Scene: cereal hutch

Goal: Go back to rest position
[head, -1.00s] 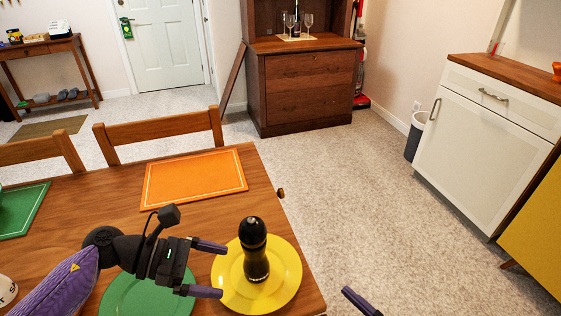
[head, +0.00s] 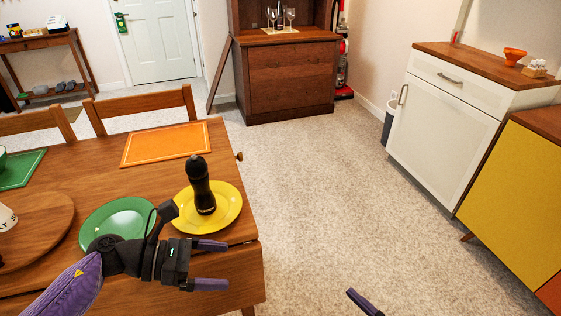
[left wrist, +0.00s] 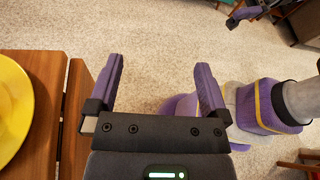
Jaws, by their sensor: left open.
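My left gripper (head: 212,265) is open and empty in the head view, in front of the near edge of the wooden table. Its two purple fingers are spread apart. One purple fingertip of my right gripper (head: 362,302) shows at the bottom of the head view. The rest of it is cut off, so its jaws cannot be judged.
A black pepper mill (head: 201,186) stands upright on a yellow plate (head: 229,205) on the table (head: 100,163). A green plate (head: 115,217) is beside it. An orange placemat (head: 165,145) lies behind. Carpet (head: 310,200) is clear to the right, up to white cabinets (head: 440,128).

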